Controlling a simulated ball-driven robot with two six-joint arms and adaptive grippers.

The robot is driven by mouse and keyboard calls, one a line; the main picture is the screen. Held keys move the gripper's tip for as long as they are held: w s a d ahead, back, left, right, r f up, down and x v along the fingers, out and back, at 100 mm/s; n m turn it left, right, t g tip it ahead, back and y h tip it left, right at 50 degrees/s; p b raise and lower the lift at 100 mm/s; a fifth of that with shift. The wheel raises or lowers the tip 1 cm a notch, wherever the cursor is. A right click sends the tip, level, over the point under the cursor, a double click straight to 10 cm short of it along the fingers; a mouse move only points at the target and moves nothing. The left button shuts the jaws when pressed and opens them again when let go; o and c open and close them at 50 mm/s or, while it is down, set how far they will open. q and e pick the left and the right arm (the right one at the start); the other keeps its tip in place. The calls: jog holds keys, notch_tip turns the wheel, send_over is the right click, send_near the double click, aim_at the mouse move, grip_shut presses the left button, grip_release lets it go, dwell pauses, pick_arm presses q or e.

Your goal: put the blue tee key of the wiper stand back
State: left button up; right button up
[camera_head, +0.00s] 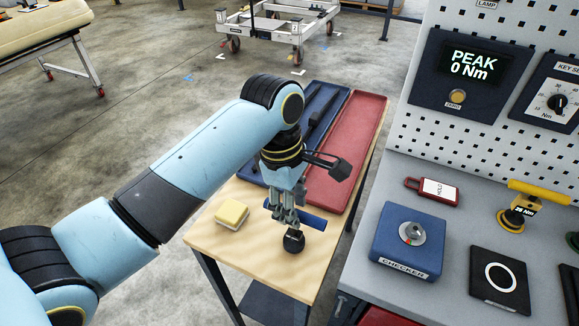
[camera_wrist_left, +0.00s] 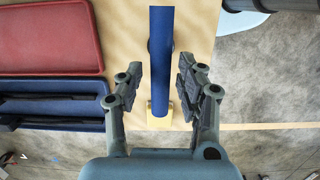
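The blue tee key (camera_head: 306,219) has a blue crossbar and a dark round body below it. In the head view it is over the front of the wooden tabletop, apparently upright. My left gripper (camera_head: 284,212) points down at the bar and hides part of it. In the left wrist view the blue bar (camera_wrist_left: 161,70) runs between the fingers of my left gripper (camera_wrist_left: 159,75), with a visible gap on each side, so the gripper looks open around it. Whether the key touches the tabletop is hard to tell. My right gripper is out of view.
A yellow sponge-like block (camera_head: 231,214) lies left of the key. Blue (camera_head: 325,97) and red (camera_head: 357,130) trays lie behind. Right, the grey bench holds a blue checker (camera_head: 406,262), a ringed black pad (camera_head: 499,299), a yellow tee key (camera_head: 538,191) and a red tag (camera_head: 412,184).

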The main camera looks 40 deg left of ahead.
pick_arm(q)
jog(key=r, duration=0.2)
jog(key=a+r, duration=0.1)
jog(key=r, duration=0.5)
jog(key=shift+s+a+r, duration=0.15)
jog(key=shift+r, duration=0.65)
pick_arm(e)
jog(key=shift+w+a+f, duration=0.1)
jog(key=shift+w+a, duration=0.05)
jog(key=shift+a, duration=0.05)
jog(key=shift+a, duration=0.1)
